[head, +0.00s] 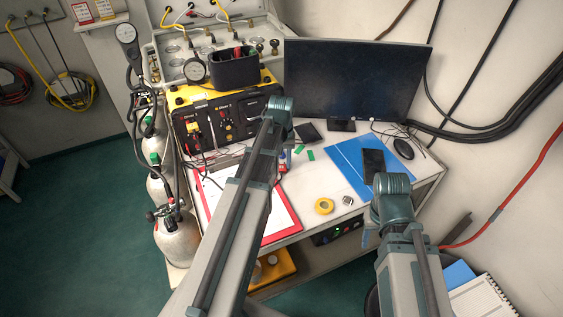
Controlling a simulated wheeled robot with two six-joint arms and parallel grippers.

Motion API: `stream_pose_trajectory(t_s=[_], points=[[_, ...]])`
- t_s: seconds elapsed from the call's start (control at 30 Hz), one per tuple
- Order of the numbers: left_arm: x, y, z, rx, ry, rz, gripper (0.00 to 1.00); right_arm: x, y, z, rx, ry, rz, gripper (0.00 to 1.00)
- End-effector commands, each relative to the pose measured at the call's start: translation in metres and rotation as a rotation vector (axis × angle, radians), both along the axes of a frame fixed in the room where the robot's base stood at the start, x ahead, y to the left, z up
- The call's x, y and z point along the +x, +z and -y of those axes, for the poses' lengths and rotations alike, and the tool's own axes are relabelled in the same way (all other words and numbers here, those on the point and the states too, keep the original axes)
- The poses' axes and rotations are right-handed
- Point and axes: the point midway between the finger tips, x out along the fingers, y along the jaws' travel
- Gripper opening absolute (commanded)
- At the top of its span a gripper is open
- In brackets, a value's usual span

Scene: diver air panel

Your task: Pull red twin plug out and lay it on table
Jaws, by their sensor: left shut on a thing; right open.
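The black-fronted air panel (246,109) with yellow edges stands at the left back of the table (335,187). Small red and yellow fittings (193,129) show on the left of its front, with thin leads hanging below. I cannot tell which red part is the twin plug. My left arm reaches up across the table, its joint in front of the panel's right end. My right arm stands at the table's front right. The jaws of both grippers are hidden, so I cannot see what they hold.
A monitor (352,79) stands at the back. A red-edged clipboard (285,212), yellow tape roll (324,206), blue sheet (345,160), black phone (373,162) and mouse (403,148) lie on the table. Gas cylinders (178,237) stand at its left. Bare tabletop shows mid-table.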

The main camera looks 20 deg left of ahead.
Motion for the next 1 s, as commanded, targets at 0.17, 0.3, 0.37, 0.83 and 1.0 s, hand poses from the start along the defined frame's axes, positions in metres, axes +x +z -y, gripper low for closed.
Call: stream_pose_trajectory(t_s=[0.17, 0.3, 0.37, 0.83, 1.0], points=[[0.0, -0.003, 0.0, 0.0, 0.0, 0.0, 0.0, 0.0, -0.003, 0.0, 0.0, 0.0, 0.0, 0.5], [0.0, -0.003, 0.0, 0.0, 0.0, 0.0, 0.5, 0.0, -0.003, 0.0, 0.0, 0.0, 0.0, 0.5], [0.0, -0.003, 0.0, 0.0, 0.0, 0.0, 0.61, 0.0, -0.003, 0.0, 0.0, 0.0, 0.0, 0.5], [0.0, 0.0, 0.0, 0.0, 0.0, 0.0, 0.76, 0.0, 0.0, 0.0, 0.0, 0.0, 0.0, 0.5], [0.0, 0.012, 0.0, 0.0, 0.0, 0.0, 0.76, 0.0, 0.012, 0.0, 0.0, 0.0, 0.0, 0.5]])
